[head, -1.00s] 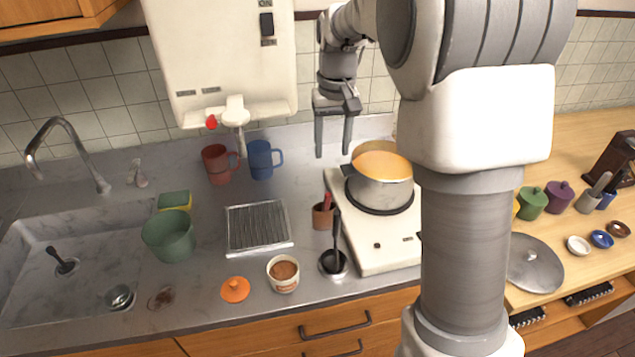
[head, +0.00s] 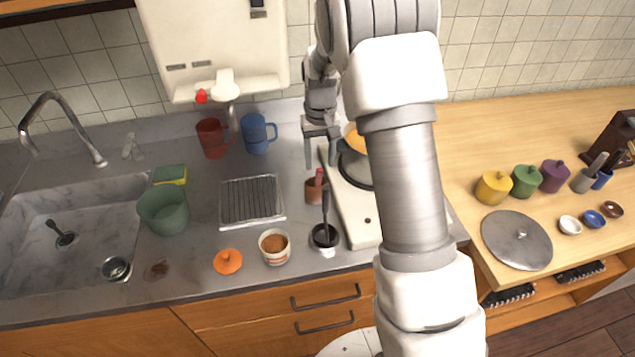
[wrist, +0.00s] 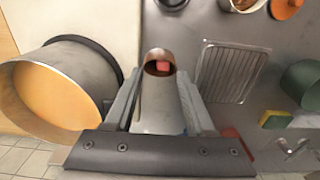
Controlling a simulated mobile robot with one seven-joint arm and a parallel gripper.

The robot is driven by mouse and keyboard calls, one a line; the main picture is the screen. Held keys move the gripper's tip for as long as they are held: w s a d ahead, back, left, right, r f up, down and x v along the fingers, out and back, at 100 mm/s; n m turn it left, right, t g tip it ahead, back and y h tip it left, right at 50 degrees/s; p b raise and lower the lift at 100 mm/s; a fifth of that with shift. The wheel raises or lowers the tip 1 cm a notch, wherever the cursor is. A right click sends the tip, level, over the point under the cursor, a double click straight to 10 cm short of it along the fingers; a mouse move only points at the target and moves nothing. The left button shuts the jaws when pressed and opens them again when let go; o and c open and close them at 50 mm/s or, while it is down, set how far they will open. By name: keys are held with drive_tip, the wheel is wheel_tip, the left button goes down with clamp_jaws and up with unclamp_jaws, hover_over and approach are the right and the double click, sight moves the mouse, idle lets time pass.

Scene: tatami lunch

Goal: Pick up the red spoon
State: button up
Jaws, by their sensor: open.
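The red spoon (head: 319,177) stands upright in a small brown cup (head: 314,193) on the counter, left of the stove; only its red upper end shows. In the wrist view the red end (wrist: 163,67) sits inside the cup's brown rim (wrist: 160,54). My gripper (head: 322,160) is open and empty, pointing down just above and behind the cup. In the wrist view my fingers (wrist: 160,98) stand apart on either side of a greyish tapered shape below the rim. I cannot tell whether they touch the cup.
A pot (wrist: 48,92) of orange food stands close on the stove. A black-handled utensil (head: 325,207) rises from a holder (head: 324,240) in front of the cup. A metal rack (head: 251,201) lies left. Red (head: 212,139) and blue (head: 254,133) mugs stand behind.

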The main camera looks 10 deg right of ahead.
sight(318, 175)
drive_tip(key=shift+w+a+f+p, duration=0.1)
drive_tip(key=shift+f+p, duration=0.15)
drive_tip(key=shift+f, duration=1.35)
drive_tip(key=shift+w+a+f+p, duration=0.1)
drive_tip(key=shift+f+p, duration=0.1)
drive_tip(key=shift+f, duration=1.35)
clamp_jaws()
